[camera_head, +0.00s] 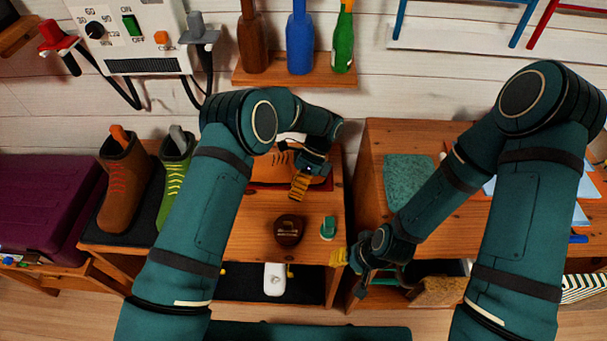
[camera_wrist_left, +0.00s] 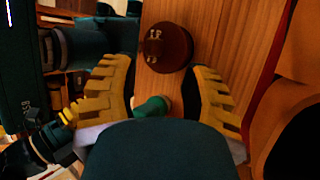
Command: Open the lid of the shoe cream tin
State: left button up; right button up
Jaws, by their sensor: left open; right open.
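The shoe cream tin (camera_head: 289,231) is a round dark brown tin with light lettering on top, lying on the wooden bench. In the left wrist view the tin (camera_wrist_left: 166,48) shows just beyond my fingertips, with its lettered lid on. My left gripper (camera_head: 301,183) points down behind the tin in the head view. Its yellow ribbed fingers (camera_wrist_left: 162,85) are spread wide, with nothing held between them. My right gripper (camera_head: 345,258) is open and low at the bench's right edge, apart from the tin; its fingers are partly hidden.
A small green object (camera_head: 328,228) stands right of the tin and also shows between my left fingers (camera_wrist_left: 152,108). A brown shoe (camera_head: 270,167) is behind my left gripper. Boots (camera_head: 122,183) stand left. A bottle shelf (camera_head: 295,75) hangs above. A gap separates the bench from the right table (camera_head: 440,222).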

pick_arm(q)
jog(key=v, duration=0.5)
jog(key=shift+w+d+r, duration=0.15)
jog(key=shift+r, duration=0.2)
